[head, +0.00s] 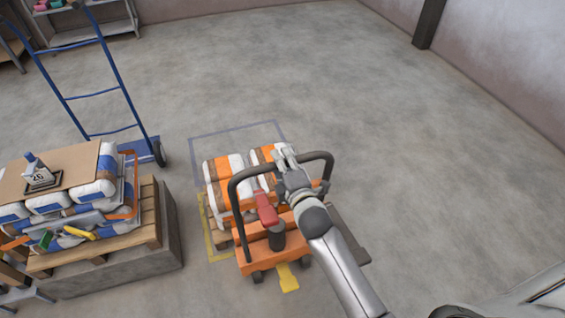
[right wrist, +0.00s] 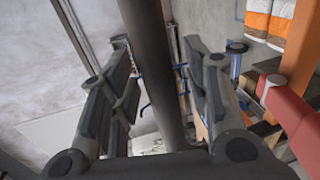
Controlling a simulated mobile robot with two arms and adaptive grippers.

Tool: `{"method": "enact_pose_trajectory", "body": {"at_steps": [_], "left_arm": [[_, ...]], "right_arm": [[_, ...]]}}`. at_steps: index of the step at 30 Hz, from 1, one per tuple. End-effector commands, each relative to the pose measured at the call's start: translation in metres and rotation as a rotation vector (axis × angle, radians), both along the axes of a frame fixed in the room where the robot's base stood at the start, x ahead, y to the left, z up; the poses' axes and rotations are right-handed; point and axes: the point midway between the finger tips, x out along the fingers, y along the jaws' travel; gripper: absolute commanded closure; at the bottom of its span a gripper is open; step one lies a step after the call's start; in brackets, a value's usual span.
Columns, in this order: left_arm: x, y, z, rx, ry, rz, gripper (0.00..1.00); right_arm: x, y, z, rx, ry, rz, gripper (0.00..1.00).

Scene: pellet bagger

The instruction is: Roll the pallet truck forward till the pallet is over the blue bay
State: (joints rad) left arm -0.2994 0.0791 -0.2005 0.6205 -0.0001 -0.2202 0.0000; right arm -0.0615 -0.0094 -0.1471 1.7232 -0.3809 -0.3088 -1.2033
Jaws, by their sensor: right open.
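The orange pallet truck (head: 262,262) stands in the middle of the head view with a dark hoop handle (head: 238,215). White-and-orange bags (head: 222,172) lie on its wooden pallet (head: 221,238), which is mostly hidden. The pallet sits by the yellow floor marking (head: 207,248). The blue bay outline (head: 235,129) lies just beyond, partly hidden by the bags. My right gripper (head: 285,157) is at the top of the handle. In the right wrist view the dark bar (right wrist: 152,75) runs between its open fingers (right wrist: 160,60). My left gripper is not in view.
Left of the truck, a loaded wooden pallet (head: 150,215) rests on a grey block (head: 172,245). A blue hand truck (head: 118,95) stands behind it, near the blue bay's left side. The floor beyond the bay and to the right is clear up to the walls.

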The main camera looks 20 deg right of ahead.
Motion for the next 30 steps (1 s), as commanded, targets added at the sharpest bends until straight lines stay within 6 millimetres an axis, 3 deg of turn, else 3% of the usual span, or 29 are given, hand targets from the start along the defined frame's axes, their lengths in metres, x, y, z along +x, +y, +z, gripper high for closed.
{"method": "enact_pose_trajectory", "body": {"at_steps": [7,17,26,30], "left_arm": [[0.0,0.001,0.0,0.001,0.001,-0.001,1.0],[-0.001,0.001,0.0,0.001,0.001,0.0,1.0],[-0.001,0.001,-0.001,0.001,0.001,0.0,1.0],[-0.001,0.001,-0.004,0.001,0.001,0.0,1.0]], "right_arm": [[0.0,0.0,0.0,0.001,0.0,0.0,0.57],[0.0,0.0,0.0,0.001,0.001,0.0,0.99],[0.002,0.0,-0.001,0.0,0.001,0.0,1.0],[0.011,0.0,-0.001,0.0,0.0,-0.001,1.0]]}}
